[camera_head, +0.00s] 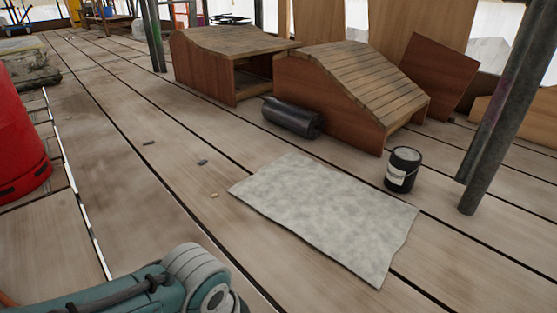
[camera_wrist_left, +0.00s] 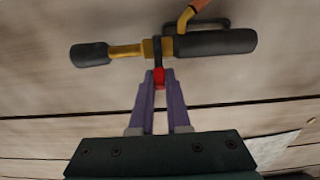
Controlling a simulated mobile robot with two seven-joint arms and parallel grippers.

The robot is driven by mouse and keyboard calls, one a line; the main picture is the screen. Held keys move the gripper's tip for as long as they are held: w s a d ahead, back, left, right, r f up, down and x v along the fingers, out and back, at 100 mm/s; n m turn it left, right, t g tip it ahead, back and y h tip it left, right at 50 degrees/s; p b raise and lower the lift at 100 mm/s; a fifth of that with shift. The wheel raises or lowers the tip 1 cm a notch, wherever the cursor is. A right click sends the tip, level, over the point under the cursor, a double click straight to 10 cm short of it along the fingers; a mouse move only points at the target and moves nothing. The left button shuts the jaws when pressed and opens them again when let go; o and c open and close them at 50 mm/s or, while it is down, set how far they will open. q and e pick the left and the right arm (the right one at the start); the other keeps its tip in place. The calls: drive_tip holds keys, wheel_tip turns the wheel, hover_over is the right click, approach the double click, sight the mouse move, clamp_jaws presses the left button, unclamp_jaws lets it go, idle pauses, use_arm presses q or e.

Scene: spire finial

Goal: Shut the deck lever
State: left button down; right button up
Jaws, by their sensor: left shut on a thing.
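In the left wrist view, my left gripper (camera_wrist_left: 159,84) has two purple fingers closed around a small red piece (camera_wrist_left: 159,74). The red piece sits at the lower end of a short dark stem below a torch-like tool. This tool (camera_wrist_left: 215,43) has a thick black cylinder at right, a brass neck at left and a black end piece. I cannot tell for sure whether the red piece is the deck lever. No other lever shows. In the head view only part of my left arm shows at the bottom left. My right gripper is not in view.
An orange hose-like part (camera_wrist_left: 200,4) meets the tool from above. On the plank deck lie a grey sheet (camera_head: 325,213) and a black roll (camera_head: 292,117). A black can (camera_head: 403,170), wooden ramp boxes (camera_head: 335,95) and metal poles (camera_head: 500,110) stand beyond. A red object (camera_head: 18,140) stands at left.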

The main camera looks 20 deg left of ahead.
use_arm(q)
drive_tip(key=shift+w+f+g+y+b, duration=0.25)
drive_tip(key=shift+f+g+y+b, duration=0.1)
drive_tip(key=shift+g, duration=0.35)
drive_tip(key=shift+d, duration=0.1)
drive_tip(key=shift+w+r+g, duration=0.1)
drive_tip(key=shift+g, duration=0.2)
drive_tip(key=c, duration=0.9)
unclamp_jaws()
drive_tip(key=r+p, duration=0.9)
drive_tip(key=r, duration=0.1)
drive_tip(key=shift+w+d, duration=0.15)
drive_tip(key=shift+w, duration=0.15)
